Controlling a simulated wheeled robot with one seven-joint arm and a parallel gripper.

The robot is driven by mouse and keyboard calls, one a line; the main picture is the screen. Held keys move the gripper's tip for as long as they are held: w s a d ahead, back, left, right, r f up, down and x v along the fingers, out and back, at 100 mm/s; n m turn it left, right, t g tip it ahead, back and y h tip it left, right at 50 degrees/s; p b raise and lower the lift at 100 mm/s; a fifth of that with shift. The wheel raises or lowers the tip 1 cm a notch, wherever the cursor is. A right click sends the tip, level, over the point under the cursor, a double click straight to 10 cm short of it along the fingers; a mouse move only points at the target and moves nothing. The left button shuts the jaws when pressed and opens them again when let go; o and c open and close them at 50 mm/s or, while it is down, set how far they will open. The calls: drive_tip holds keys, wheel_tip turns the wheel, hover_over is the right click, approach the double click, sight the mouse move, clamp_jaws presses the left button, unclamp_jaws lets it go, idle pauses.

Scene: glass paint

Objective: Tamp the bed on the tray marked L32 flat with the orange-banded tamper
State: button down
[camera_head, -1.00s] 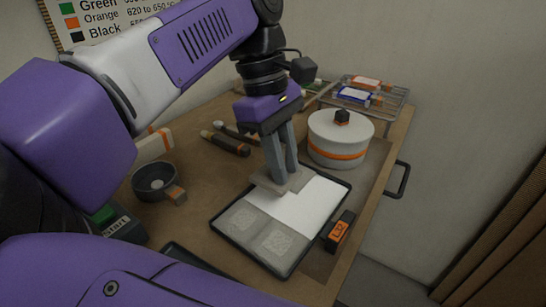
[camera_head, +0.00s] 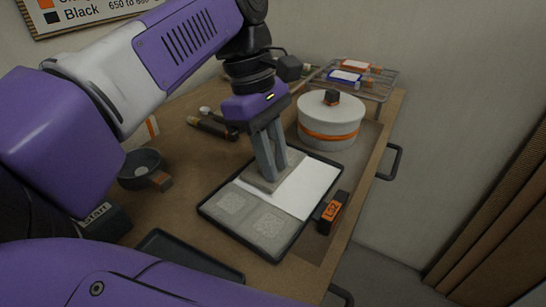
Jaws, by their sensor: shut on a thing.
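The dark-rimmed tray (camera_head: 310,233) lies on the workbench, with an orange tag (camera_head: 331,211) reading L32 at its right side. Its bed has a smooth white part (camera_head: 306,190) at the right and a grey part (camera_head: 250,214) at the left with two pale textured squares. My gripper (camera_head: 271,172) is shut on a tamper (camera_head: 264,185) with a flat grey plate. The plate is over the grey part's far end, by the white edge; I cannot tell whether it touches the bed. No orange band shows on the tamper; the fingers cover much of it.
A white lidded pot (camera_head: 331,128) with an orange band stands just beyond the tray. A small dark bowl (camera_head: 142,167) and dark-handled tools (camera_head: 213,127) lie left. A wire rack (camera_head: 378,92) with paint packs is at the back. Another dark tray (camera_head: 187,256) lies nearest.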

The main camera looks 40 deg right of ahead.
drive_tip(key=shift+f+b, duration=0.3)
drive_tip(key=shift+b, duration=0.05)
idle(1.1)
drive_tip(key=shift+r+p, duration=0.65)
drive_tip(key=shift+r, duration=0.5)
drive_tip(key=shift+r+p, duration=1.25)
drive_tip(key=shift+r, duration=0.8)
